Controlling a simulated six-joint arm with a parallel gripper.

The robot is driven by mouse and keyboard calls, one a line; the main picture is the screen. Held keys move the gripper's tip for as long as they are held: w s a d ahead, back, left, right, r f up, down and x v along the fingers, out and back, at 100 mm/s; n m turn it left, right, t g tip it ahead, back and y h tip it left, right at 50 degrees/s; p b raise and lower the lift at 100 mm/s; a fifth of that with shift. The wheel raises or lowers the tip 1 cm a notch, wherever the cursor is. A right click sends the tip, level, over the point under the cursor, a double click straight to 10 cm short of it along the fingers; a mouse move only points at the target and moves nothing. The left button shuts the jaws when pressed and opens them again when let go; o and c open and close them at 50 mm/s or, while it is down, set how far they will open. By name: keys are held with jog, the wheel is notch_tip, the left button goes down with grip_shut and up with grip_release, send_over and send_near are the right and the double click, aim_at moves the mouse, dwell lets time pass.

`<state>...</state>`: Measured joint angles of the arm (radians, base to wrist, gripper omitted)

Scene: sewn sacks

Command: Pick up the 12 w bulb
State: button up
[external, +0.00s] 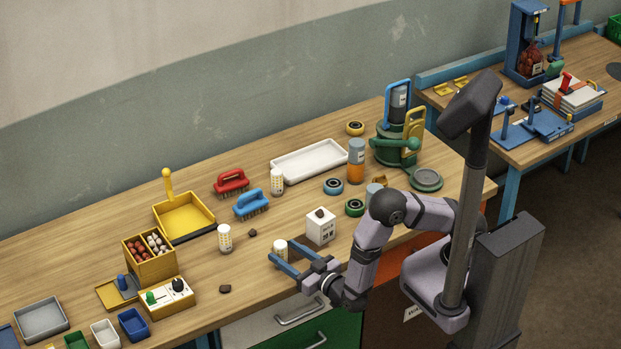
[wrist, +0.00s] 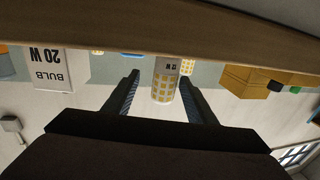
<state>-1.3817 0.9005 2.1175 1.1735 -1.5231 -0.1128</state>
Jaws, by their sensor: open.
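A white cylindrical bulb with a yellow grid pattern (external: 280,253) stands upright on the bench at the mouth of my gripper (external: 284,248). My gripper is open, with one blue finger on either side of the bulb. In the upside-down wrist view, the bulb (wrist: 163,88) is between the dark fingertips (wrist: 159,77), with no visible grip on it. Its label ends in W, but I cannot read the number surely. Two similar bulbs stand farther off, one to the left (external: 225,239) and one at the back (external: 277,181).
A white box marked BULB 20 W (external: 320,228) stands right of my gripper; it also shows in the wrist view (wrist: 45,70). A yellow crate (external: 150,266) and a switch box (external: 166,301) are to the left. A dark lump (external: 225,289) lies nearby.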

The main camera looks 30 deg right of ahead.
jog(key=shift+a+r+p+x, duration=0.15)
jog(key=shift+p+x, duration=0.4)
jog(key=shift+x, duration=0.6)
jog(key=shift+a+r+p+x, duration=0.15)
jog(key=shift+p+x, duration=0.4)
jog(key=shift+x, duration=0.65)
jog(key=shift+w+a+f, duration=0.15)
jog(key=shift+w+a, duration=0.05)
jog(key=shift+w, duration=0.25)
jog(key=shift+c, duration=0.6)
jog(key=c, duration=1)
notch_tip(320, 180, up, 10)
jog(key=shift+d+b, duration=0.1)
jog(key=shift+b, duration=0.7)
